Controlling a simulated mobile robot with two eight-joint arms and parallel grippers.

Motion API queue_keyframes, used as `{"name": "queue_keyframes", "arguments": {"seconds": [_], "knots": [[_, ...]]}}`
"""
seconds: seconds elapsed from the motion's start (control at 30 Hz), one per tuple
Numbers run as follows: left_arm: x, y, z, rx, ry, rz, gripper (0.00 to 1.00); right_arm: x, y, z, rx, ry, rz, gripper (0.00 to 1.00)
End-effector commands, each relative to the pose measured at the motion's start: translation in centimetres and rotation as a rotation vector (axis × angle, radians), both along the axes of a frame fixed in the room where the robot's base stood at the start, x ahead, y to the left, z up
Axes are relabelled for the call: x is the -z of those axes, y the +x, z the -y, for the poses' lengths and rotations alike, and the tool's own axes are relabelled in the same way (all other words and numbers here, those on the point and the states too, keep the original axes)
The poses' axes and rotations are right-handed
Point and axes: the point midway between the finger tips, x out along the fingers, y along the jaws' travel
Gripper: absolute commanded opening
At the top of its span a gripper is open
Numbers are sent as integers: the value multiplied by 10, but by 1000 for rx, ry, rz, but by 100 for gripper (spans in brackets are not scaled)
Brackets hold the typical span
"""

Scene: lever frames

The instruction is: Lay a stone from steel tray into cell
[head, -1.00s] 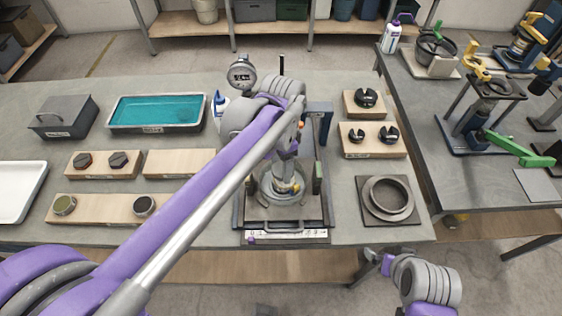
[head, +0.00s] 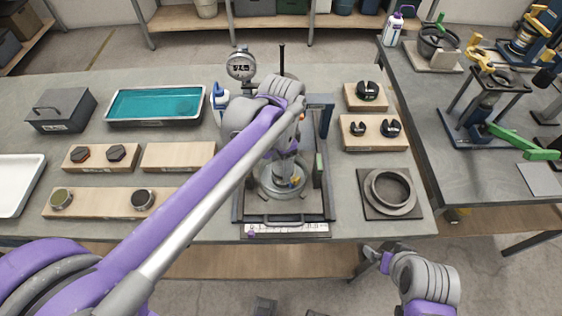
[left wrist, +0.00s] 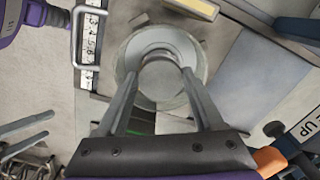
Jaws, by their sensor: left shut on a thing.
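The round grey cell (head: 268,190) stands in a dark frame at the front middle of the bench. My left gripper (left wrist: 163,73) is over the cell, its fingers shut on a flat round grey stone (left wrist: 159,86). In the left wrist view the stone lies within the outline of the pale ring of the cell (left wrist: 143,45). I cannot tell whether it touches the bottom. The steel tray (head: 154,123) with teal liquid is at the back left. My right gripper (head: 367,262) hangs off the bench's front edge, fingers apart and empty.
A dial gauge (head: 241,66) and a white-and-blue bottle (head: 220,103) stand behind the frame. Wooden blocks with dark weights (head: 374,133) and a ring on a square plate (head: 390,192) are to the right. A lidded grey box (head: 61,110) is at the far left.

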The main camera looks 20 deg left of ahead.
Motion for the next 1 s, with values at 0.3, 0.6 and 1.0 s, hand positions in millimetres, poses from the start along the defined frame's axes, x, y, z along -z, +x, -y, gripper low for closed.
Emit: {"name": "queue_keyframes", "arguments": {"seconds": [0.3,0.6,1.0], "knots": [[1,0,0,0,0,0,2,1,0,0,0,0,0,100],[4,0,0,0,0,0,2,2,-1,0,0,0,-1,100],[3,0,0,0,0,0,100,2,-1,0,0,0,-1,100]]}}
